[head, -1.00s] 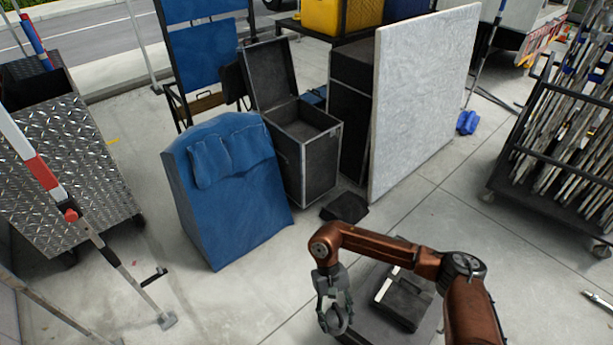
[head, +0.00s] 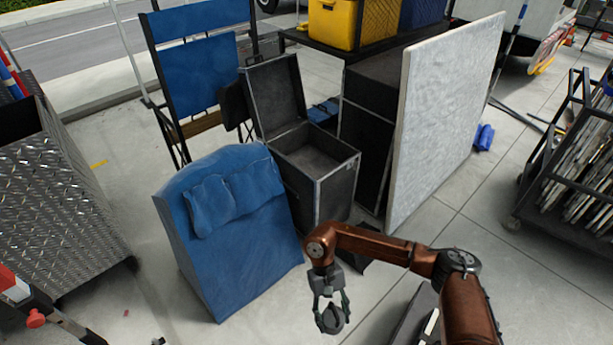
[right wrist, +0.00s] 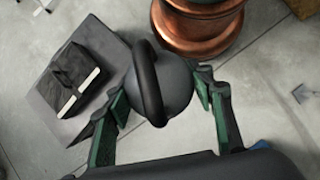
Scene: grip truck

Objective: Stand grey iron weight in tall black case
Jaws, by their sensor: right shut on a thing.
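The grey iron weight (right wrist: 172,84), a rounded body with a dark loop handle, is between the fingers of my right gripper (right wrist: 160,118) in the right wrist view. In the head view the weight (head: 330,319) hangs at the fingertips of my right gripper (head: 330,302), above the floor. The tall black case (head: 325,195) stands further back with its lid (head: 274,97) raised and its top open. The part of its inside that shows looks empty. The gripper is in front of the case, apart from it. My left gripper is not in view.
A blue padded wedge (head: 235,235) stands left of the case, partly covering it. A white board (head: 445,120) leans upright to its right. A diamond-plate cart (head: 60,190) is at left and a pole rack (head: 575,150) at right. A dark flat block (head: 415,318) lies near my arm.

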